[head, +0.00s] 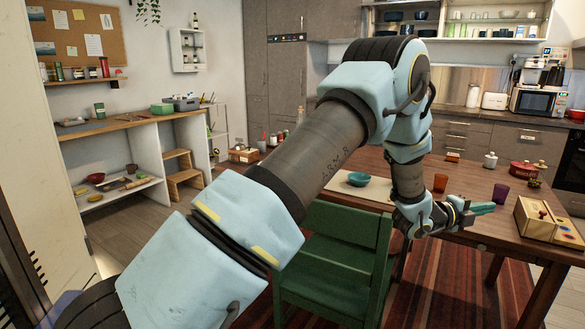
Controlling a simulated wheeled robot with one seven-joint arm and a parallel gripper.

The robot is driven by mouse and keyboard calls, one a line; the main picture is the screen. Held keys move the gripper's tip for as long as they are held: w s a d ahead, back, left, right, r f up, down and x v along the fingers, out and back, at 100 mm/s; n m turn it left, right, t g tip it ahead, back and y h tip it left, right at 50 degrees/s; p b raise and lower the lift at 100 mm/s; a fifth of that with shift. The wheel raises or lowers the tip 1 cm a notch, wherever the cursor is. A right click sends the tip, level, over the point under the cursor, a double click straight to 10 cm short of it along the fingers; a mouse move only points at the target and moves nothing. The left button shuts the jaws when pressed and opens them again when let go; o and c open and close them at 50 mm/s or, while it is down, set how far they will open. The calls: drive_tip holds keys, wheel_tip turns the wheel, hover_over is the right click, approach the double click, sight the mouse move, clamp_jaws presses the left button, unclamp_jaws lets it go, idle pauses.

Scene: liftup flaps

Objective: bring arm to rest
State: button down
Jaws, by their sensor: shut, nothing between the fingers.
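My arm reaches from the lower left up over a green chair and bends down near the dining table (464,196).
The green chair (330,255) stands close under my arm. Open floor lies left (135,232).

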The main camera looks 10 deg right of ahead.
drive_tip(key=w+a+r+n+t+y, duration=0.1)
drive_tip(key=w+a+n+t+y, duration=0.25)
drive_tip(key=w+a+n, duration=0.6)
drive_tip(key=w+a+r+n+t+y, duration=0.15)
drive_tip(key=w+a+n+y, duration=0.35)
drive_tip(key=a, duration=0.9)
drive_tip(key=s+a+f+n+y, duration=0.15)
drive_tip(key=a+n+y, duration=0.55)
drive_tip(key=a, duration=1.6)
drive_tip(key=s+a+f+n+g+y+b, duration=0.15)
drive_tip(key=s+a+n+g, duration=0.35)
drive_tip(key=s+a+n, duration=0.95)
drive_tip(key=s+a+f+m+b, duration=0.1)
drive_tip(key=s+f+m+b, duration=0.1)
drive_tip(key=f+b, duration=0.9)
drive_tip(key=s+f+m+b, duration=0.1)
drive_tip(key=s+f+b, duration=0.1)
drive_tip(key=f+b, duration=0.9)
drive_tip(key=w+p+v, duration=0.2)
drive_tip(key=p+v, duration=0.9)
drive_tip(key=p, duration=0.1)
drive_tip(key=w+r+p+v, duration=0.1)
drive_tip(key=w+p+v, duration=0.2)
drive_tip(key=p+v, duration=0.9)
drive_tip(key=shift+d+r+g+p, duration=0.3)
drive_tip(key=shift+d+g+p, duration=0.1)
drive_tip(key=shift+p, duration=0.4)
